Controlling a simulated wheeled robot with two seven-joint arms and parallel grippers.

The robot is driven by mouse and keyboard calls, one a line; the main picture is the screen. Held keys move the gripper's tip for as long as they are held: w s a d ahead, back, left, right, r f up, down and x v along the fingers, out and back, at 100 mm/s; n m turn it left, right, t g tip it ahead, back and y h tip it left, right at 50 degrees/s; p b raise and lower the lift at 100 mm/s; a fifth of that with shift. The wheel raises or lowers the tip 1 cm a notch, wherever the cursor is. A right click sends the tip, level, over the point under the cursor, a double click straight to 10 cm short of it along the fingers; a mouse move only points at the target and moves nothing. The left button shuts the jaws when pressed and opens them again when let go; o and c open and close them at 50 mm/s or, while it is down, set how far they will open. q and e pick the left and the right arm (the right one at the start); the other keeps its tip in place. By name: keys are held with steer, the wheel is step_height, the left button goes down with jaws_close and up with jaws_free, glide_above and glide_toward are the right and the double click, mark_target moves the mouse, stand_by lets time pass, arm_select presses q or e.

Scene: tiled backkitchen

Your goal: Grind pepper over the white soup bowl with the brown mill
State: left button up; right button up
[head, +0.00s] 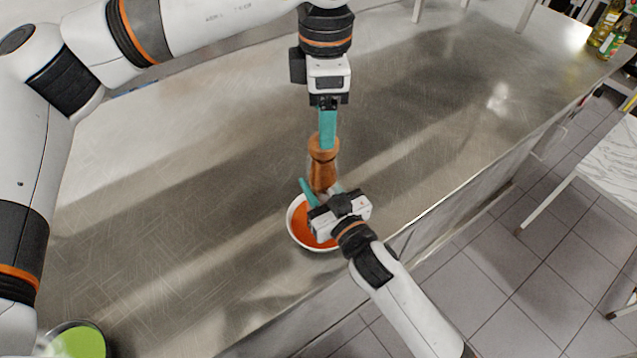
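The brown wooden mill (323,170) stands upright in the middle of the head view, its lower end at the far rim of the white soup bowl (291,228) as seen from here. Orange-red soup shows inside the bowl. My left gripper (327,130) points straight down with its teal fingers at the mill's top, and it looks shut on it. My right gripper (317,186) comes from the lower right, in front of the bowl's right side. One teal finger shows left of the mill's lower end; the other is largely hidden, so its grip is unclear.
The steel counter (170,200) is mostly bare around the bowl. A container with green contents (78,342) is at the lower left. Bottles (608,28) stand at the far upper right. The counter's front edge runs diagonally beside my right arm, with tiled floor (500,270) beyond.

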arm_select(q)
steer(key=n, duration=0.8)
stand_by(0.4)
steer(key=shift+f, duration=1.55)
steer(key=shift+f, duration=0.1)
steer(key=shift+f, duration=1.85)
